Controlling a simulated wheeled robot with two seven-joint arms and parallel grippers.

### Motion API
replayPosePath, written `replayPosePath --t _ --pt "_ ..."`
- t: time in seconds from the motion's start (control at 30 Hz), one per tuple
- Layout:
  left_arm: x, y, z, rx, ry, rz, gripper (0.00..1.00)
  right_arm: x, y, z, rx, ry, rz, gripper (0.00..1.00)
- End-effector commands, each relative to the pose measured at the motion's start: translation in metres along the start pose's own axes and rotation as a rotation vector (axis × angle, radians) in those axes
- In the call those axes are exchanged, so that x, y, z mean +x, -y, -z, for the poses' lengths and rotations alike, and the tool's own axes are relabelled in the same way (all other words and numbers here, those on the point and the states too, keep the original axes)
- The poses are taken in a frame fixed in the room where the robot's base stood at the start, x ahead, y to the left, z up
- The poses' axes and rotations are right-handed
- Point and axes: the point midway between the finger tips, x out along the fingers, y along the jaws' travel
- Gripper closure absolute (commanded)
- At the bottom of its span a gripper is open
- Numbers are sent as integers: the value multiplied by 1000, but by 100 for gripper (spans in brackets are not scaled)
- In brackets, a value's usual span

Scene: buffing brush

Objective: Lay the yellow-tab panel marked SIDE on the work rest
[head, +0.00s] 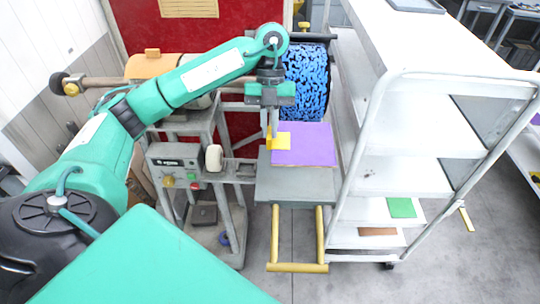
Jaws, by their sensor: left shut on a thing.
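A purple panel (306,146) with a yellow tab at its left side is in the middle of the head view. My left gripper (271,132) points down and is shut on the panel at its yellow tab. The panel lies flat over the far part of the grey work rest (295,190); I cannot tell whether it touches the rest or hovers just above it. No SIDE marking can be read from here. My right gripper is not in view.
A blue and black patterned buffing brush (306,82) stands just behind the panel. A control box (176,165) with knobs is on the left. A white shelf cart (402,145) stands close on the right, with a green panel (402,207) and a brown panel (377,232) on lower shelves. A yellow rail (298,267) juts forward.

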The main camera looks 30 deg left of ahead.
Motion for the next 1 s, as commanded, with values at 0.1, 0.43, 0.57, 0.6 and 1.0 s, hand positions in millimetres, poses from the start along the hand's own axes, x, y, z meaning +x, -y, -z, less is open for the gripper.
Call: replayPosePath --t 0.1,0.43,0.57,0.6,1.0 --pt "19 0 -6 -1 -5 -1 100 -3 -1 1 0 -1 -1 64" --pt "59 0 -24 -1 -3 -1 100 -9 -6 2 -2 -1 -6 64" --pt "64 0 -27 0 0 0 100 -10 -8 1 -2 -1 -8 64" --pt "66 0 -28 0 -1 0 100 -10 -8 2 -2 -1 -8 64" --pt "100 0 -42 0 0 0 100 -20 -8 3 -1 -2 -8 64"
